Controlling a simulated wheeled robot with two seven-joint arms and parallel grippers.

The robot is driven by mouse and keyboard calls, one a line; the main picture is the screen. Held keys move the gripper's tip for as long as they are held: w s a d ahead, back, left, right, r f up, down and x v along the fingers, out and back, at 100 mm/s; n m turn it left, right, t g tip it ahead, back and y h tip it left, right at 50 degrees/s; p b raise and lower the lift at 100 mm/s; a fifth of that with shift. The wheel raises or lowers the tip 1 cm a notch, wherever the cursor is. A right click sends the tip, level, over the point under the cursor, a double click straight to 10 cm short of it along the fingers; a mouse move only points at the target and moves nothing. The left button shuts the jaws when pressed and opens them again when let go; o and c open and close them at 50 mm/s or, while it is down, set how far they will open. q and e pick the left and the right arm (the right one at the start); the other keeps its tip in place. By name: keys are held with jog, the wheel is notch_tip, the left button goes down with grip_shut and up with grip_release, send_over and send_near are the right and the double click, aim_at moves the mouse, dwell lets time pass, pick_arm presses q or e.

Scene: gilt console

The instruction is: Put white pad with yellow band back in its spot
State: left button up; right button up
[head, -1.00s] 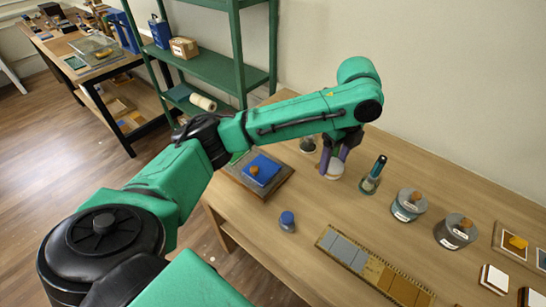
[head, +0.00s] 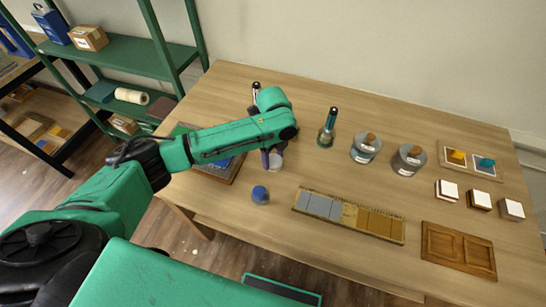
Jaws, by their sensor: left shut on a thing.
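White-topped blocks with brownish sides stand in a row at the right: the left one (head: 447,187), the middle one (head: 480,196) and the right one (head: 512,207). My right gripper is not in view.
A blue-lidded jar (head: 260,194) stands in front of the gripper. A green bottle (head: 326,133) and two knobbed jars (head: 366,150) (head: 408,161) stand behind. A strip of grey and ochre tiles (head: 349,214), a wooden panel (head: 458,250) and a sample tray (head: 470,174) lie rightward.

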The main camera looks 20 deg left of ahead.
aim_at(274, 159)
pick_arm(q)
jog(key=shift+d+f, duration=0.1)
jog(key=shift+f, duration=0.5)
jog(key=shift+f, duration=0.1)
jog(key=o, duration=1.4)
jog(key=shift+o, duration=0.2)
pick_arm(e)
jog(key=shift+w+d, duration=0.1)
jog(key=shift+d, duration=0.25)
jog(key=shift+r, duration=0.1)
pick_arm(q)
notch_tip(274, 159, up, 12)
jog(key=b, duration=0.2)
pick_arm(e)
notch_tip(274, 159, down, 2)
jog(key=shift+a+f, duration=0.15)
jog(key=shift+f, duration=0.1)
